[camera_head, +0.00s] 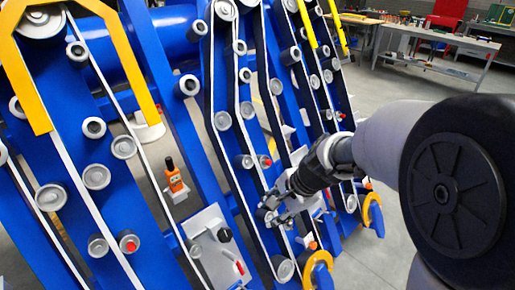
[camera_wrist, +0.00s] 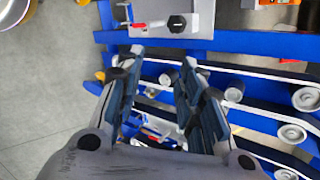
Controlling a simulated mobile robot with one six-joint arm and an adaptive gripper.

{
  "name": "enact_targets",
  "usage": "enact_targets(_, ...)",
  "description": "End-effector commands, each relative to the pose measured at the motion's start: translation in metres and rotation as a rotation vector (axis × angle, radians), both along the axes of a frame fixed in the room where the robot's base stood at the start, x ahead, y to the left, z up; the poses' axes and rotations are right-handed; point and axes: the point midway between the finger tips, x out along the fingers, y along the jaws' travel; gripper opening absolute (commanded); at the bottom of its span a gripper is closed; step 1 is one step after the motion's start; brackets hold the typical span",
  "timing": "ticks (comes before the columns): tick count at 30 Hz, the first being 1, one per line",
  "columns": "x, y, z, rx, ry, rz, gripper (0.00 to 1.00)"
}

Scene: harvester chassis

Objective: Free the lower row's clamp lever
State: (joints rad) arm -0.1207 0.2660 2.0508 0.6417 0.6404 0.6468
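My gripper (camera_head: 272,205) reaches in from the right, over the belts of the blue chassis. In the wrist view my gripper (camera_wrist: 160,68) has its two fingers apart, with nothing seen held between the tips. A grey plate (camera_head: 205,222) with a black knob (camera_head: 224,235) and a red lever (camera_head: 240,268) is left of my gripper in the head view. In the wrist view, a grey plate (camera_wrist: 205,12) with a black knob (camera_wrist: 178,23) and a red-tipped lever (camera_wrist: 140,25) lies just beyond the fingertips. I cannot tell for sure which row it belongs to.
Blue chassis beams (camera_head: 130,75) carry several grey rollers and white-edged belts close around my gripper. An orange device (camera_head: 175,178) stands left of the plate. Yellow-orange hooks (camera_head: 318,268) stick out at the lower right. Open floor (camera_wrist: 45,95) shows left in the wrist view.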

Motion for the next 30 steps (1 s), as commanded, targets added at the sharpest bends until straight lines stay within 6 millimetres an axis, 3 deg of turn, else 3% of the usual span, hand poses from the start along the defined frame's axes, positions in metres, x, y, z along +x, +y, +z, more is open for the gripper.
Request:
enact_targets(3,0.026,0.018,-0.037,0.059,0.096,-0.149,0.35)
enact_targets(9,0.059,0.042,-0.110,0.134,0.247,-0.423,0.35)
enact_targets(14,0.070,0.055,-0.180,0.168,0.367,-0.652,0.35)
enact_targets(18,0.069,0.061,-0.238,0.180,0.454,-0.836,0.35)
enact_targets(21,0.065,0.063,-0.269,0.182,0.496,-0.934,0.35)
enact_targets(24,0.062,0.063,-0.288,0.182,0.520,-0.996,0.35)
enact_targets(30,0.061,0.066,-0.307,0.182,0.532,-1.030,0.35)
